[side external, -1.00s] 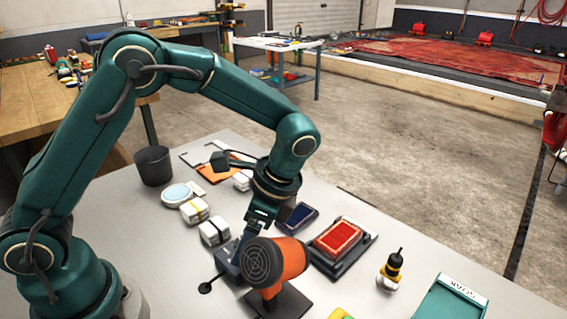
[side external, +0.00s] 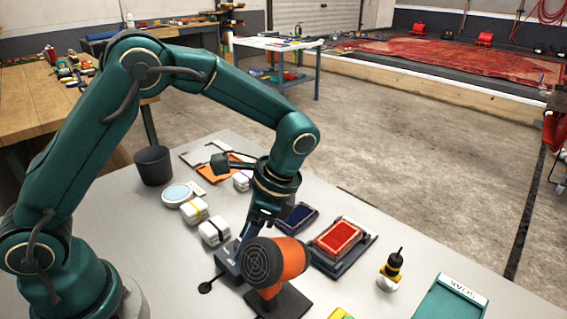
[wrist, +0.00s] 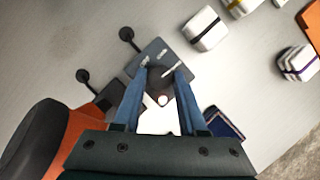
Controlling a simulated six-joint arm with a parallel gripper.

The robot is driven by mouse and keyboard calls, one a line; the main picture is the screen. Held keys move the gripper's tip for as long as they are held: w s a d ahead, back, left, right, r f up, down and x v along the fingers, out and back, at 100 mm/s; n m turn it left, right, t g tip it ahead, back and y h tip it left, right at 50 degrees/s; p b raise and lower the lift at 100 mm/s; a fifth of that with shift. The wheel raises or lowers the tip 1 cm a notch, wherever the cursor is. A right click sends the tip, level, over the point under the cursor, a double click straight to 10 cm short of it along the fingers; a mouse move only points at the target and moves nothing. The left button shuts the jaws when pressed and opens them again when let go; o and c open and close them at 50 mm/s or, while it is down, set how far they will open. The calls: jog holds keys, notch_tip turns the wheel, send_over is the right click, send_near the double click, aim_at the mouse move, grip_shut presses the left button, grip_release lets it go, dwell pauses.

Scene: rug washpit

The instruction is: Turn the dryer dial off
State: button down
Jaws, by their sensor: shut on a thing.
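The dryer (side external: 278,262) is orange with a black grille and stands on a dark base; it also shows at the lower left of the wrist view (wrist: 38,140). A dark grey control box (side external: 226,262) sits just behind it, partly hidden. In the wrist view the box (wrist: 148,56) has pale marks on its top. A dark round dial (wrist: 160,79) sits on it between my fingertips, partly covered. My gripper (wrist: 158,76) points down over the box and is shut on the dial. The dial is hidden in the side view, and I cannot read its setting.
Wrapped white bundles (side external: 215,231) lie behind the box. A red pad in a dark tray (side external: 372,240), a dark blue pad (side external: 297,216) and a yellow-black bottle (side external: 391,270) are to the right. A black bin (side external: 153,165) stands at the back left.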

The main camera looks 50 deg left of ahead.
jog(key=n, duration=0.2)
jog(key=n+g+h, duration=0.1)
jog(key=n, duration=0.2)
jog(key=shift+w+a+h, duration=0.1)
jog(key=shift+a+h, duration=0.05)
jog(key=shift+h, duration=0.15)
jog(key=n, duration=0.2)
jog(key=n+h, duration=0.1)
jog(key=n, duration=0.1)
jog(key=shift+a+n+g+h, duration=0.15)
jog(key=shift+n+g+h, duration=0.15)
jog(key=shift+n, duration=0.1)
jog(key=n+h, duration=0.1)
jog(key=n, duration=0.3)
jog(key=shift+a+h, duration=0.1)
jog(key=shift+h, duration=0.3)
jog(key=n+t+h, duration=0.1)
jog(key=n, duration=0.3)
jog(key=shift+n, duration=0.3)
jog(key=shift+h, duration=0.3)
jog(key=shift+c, duration=2.3)
grip_release()
